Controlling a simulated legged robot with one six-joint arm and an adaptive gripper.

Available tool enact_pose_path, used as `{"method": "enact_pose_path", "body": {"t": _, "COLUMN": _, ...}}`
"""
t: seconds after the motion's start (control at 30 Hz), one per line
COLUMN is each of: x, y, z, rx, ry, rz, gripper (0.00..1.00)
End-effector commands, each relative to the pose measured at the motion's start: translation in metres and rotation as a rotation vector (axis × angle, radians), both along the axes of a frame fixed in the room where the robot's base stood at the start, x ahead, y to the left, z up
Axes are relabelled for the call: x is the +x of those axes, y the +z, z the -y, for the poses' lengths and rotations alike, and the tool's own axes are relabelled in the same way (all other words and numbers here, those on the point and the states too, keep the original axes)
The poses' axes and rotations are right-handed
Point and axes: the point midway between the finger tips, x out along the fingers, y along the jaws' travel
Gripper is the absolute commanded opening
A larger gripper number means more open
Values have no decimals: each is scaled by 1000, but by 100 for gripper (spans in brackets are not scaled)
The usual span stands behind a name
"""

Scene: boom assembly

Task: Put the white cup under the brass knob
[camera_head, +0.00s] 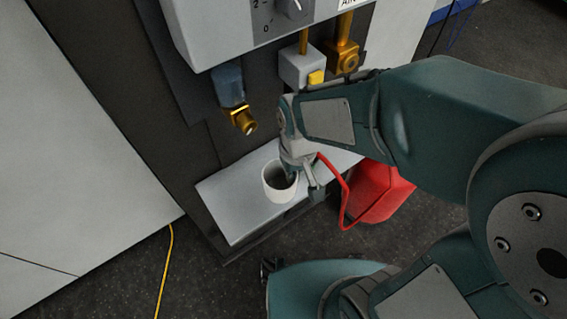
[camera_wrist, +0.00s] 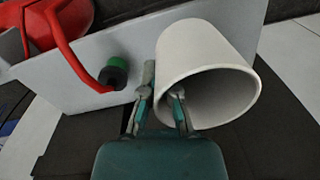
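The white cup (camera_head: 280,183) stands upright, its mouth up, at a pale grey shelf (camera_head: 232,211); I cannot tell whether it rests on it. A brass knob-like fitting (camera_head: 242,120) hangs under a blue-grey body, up and left of the cup; another brass fitting (camera_head: 345,59) is farther right. I cannot tell which is the brass knob meant. My gripper (camera_head: 299,182) is at the cup's right side. In the wrist view, my gripper (camera_wrist: 161,97) straddles the wall of the cup (camera_wrist: 193,50), one finger inside and one outside. Whether the fingers press on it is unclear.
A red container (camera_head: 377,190) sits beyond the shelf at right, with a red handle or hose nearby. A green and black round part (camera_wrist: 114,72) is beside the cup in the wrist view. A grey box with a dial (camera_head: 240,25) overhangs the shelf. The shelf's left part is clear.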

Motion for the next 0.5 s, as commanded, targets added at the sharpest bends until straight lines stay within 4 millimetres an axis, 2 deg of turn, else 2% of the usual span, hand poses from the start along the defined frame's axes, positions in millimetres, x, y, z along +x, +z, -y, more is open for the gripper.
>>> {"method": "enact_pose_path", "body": {"t": 0.2, "x": 36, "y": -18, "z": -10, "rx": -1, "ry": 0, "rz": -3, "gripper": 0}}
{"method": "enact_pose_path", "body": {"t": 0.5, "x": 68, "y": -59, "z": -18, "rx": 0, "ry": -1, "rz": -2, "gripper": 0}}
